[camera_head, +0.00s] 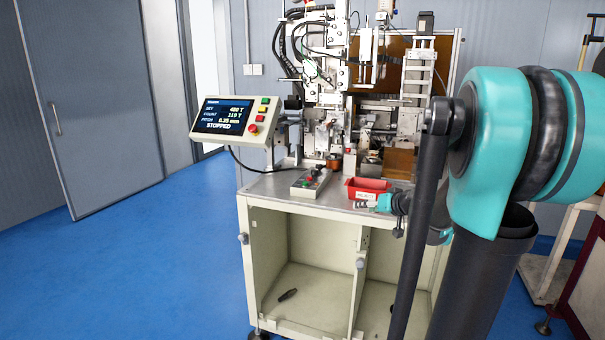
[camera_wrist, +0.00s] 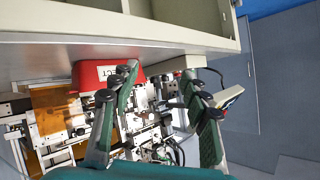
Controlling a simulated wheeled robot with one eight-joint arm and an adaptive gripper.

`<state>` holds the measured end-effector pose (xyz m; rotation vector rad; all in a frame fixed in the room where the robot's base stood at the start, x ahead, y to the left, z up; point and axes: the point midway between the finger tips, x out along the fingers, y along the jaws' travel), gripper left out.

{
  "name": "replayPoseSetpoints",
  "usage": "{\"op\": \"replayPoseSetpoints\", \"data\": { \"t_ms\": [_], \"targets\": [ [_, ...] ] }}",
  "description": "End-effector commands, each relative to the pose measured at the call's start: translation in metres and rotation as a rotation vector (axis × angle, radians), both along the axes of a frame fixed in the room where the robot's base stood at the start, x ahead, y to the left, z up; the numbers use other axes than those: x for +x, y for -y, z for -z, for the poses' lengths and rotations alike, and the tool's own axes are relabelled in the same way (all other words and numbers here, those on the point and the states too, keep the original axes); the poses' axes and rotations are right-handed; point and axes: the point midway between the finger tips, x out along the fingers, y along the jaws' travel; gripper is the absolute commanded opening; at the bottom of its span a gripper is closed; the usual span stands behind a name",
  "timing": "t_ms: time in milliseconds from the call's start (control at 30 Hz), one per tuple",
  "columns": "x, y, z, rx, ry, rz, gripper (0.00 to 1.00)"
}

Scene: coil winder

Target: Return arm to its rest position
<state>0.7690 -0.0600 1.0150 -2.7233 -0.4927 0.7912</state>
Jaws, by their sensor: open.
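My gripper (camera_head: 368,204) is in front of the winder table's front edge, close to the red bin, in the head view. In the wrist view my gripper (camera_wrist: 160,76) has its two green-padded fingers wide apart with nothing held between them. The red bin (camera_head: 366,186) with a white label sits on the table's front edge. It also shows in the wrist view (camera_wrist: 88,74), just beyond the left finger, which overlaps it. I cannot tell whether they touch. My teal and black arm fills the right of the head view.
The coil winder (camera_head: 322,60) stands on the cream cabinet (camera_head: 325,222). Its control panel (camera_head: 236,118) reads STOPPED. A small button box (camera_head: 310,183) lies left of the bin. Blue floor (camera_head: 130,260) is clear at left. A cart (camera_head: 585,250) stands at far right.

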Motion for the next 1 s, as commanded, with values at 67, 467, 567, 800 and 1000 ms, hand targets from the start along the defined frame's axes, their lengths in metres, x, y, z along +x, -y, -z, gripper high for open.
{"op": "replayPoseSetpoints", "data": {
  "t_ms": [67,467,567,800,1000],
  "targets": [
    [-0.041,-0.027,0.031,-0.04,-0.103,-0.033,0.46],
    [-0.241,-0.038,0.166,-0.334,-0.559,0.06,0.46],
    [-0.266,-0.028,0.179,-0.384,-0.603,0.105,0.46],
    [-0.28,-0.019,0.186,-0.417,-0.628,0.138,0.46],
    [-0.279,-0.019,0.186,-0.416,-0.626,0.137,0.46]
  ]
}}
